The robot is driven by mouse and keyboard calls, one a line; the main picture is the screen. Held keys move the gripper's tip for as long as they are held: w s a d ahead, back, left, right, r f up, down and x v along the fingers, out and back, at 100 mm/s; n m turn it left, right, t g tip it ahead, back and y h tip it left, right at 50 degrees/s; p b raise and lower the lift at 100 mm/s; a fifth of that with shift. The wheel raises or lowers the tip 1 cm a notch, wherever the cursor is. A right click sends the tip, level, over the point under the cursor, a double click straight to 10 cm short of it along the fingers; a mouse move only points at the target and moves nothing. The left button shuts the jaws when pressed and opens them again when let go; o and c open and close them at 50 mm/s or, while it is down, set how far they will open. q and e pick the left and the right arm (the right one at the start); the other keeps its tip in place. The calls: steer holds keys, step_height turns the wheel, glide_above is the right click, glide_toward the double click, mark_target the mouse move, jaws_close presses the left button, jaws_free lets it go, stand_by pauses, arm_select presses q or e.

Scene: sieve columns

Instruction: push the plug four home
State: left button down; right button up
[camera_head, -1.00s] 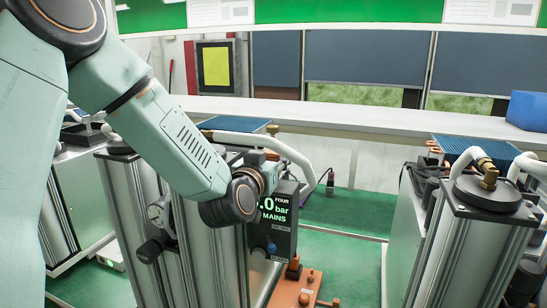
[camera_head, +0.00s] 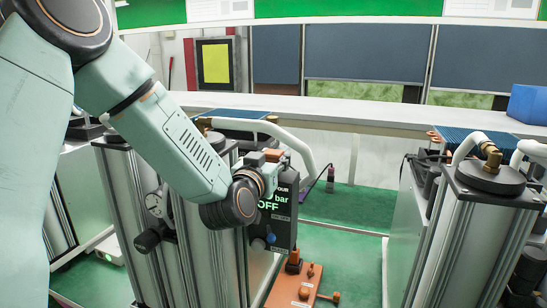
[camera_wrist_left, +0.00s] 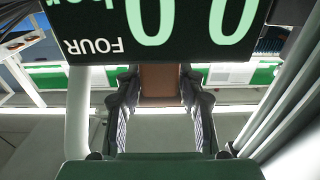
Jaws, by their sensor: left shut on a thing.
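My left gripper (camera_wrist_left: 160,100) is at the unit marked FOUR, mostly hidden behind my wrist in the head view. In the left wrist view its two dark fingers are closed on a brown block (camera_wrist_left: 160,80), which looks like plug four. An orange-brown block (camera_head: 273,155) also shows just above the display in the head view. The dark display (camera_head: 283,212) reads FOUR, bar and OFF; part of it is behind my wrist. The display (camera_wrist_left: 180,22) appears upside down in the left wrist view. How deep the plug sits is hidden. My right gripper is out of view.
Metal columns (camera_head: 215,250) stand beside the display, with another column (camera_head: 480,245) at the right. A white hose (camera_head: 285,140) arches behind. An orange plate (camera_head: 297,285) with small fittings lies below. Green floor (camera_head: 345,255) is open between the columns.

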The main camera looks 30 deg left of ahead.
arm_select(q)
steer(key=shift+s+d+f, duration=0.1)
steer(key=shift+f, duration=0.3)
steer(key=c, duration=1.3)
jaws_free()
steer(key=o, duration=0.3)
steer(key=shift+r, duration=0.1)
steer(key=shift+o, duration=0.2)
steer(key=v, duration=0.7)
steer(key=shift+s, duration=0.15)
